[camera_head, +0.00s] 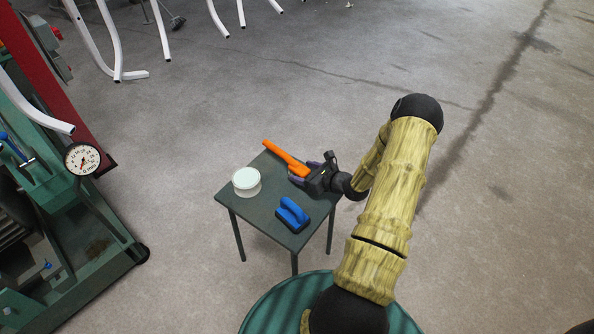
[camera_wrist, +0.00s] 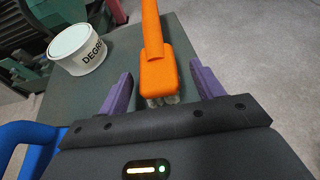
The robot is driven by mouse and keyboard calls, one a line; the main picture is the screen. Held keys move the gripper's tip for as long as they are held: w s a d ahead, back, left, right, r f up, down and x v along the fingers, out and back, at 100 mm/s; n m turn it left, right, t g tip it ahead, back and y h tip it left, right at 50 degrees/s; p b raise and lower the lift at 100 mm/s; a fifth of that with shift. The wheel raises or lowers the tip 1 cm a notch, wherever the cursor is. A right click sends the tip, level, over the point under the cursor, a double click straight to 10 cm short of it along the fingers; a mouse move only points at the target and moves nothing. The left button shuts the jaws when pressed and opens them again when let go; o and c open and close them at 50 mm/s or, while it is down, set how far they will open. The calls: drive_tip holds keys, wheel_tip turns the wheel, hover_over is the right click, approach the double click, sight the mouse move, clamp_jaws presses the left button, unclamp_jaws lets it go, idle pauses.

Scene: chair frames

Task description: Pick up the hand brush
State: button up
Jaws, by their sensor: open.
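The orange hand brush (camera_head: 285,157) lies on a small dark green table (camera_head: 252,217). In the wrist view the brush (camera_wrist: 157,70) has its handle pointing away from me. Pale bristles show at the near end of its head. My gripper (camera_head: 303,172) is at the table's right side, by the brush head. In the wrist view my gripper (camera_wrist: 163,82) is open, with one purple finger on each side of the head. Gaps show between the fingers and the brush. Its grip height over the table is hard to judge.
A white tub (camera_head: 246,182) with lettering stands left of the brush. A blue-handled tool (camera_head: 292,213) lies near the table's front. A green machine with a dial gauge (camera_head: 82,159) stands at left. White chair-frame tubes (camera_head: 162,30) hang at the back. Floor at right is clear.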

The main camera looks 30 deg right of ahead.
sight(298, 169)
drive_tip(key=x, duration=0.3)
drive_tip(key=shift+w+a+f, duration=0.1)
drive_tip(key=shift+w+f, duration=0.05)
drive_tip(key=shift+w, duration=0.05)
drive_tip(key=c, duration=1.2)
drive_tip(key=shift+c, duration=0.2)
drive_tip(key=shift+r, duration=0.2)
wheel_tip(298, 169, up, 10)
drive_tip(key=shift+f+p, duration=0.1)
drive_tip(key=shift+p, duration=0.9)
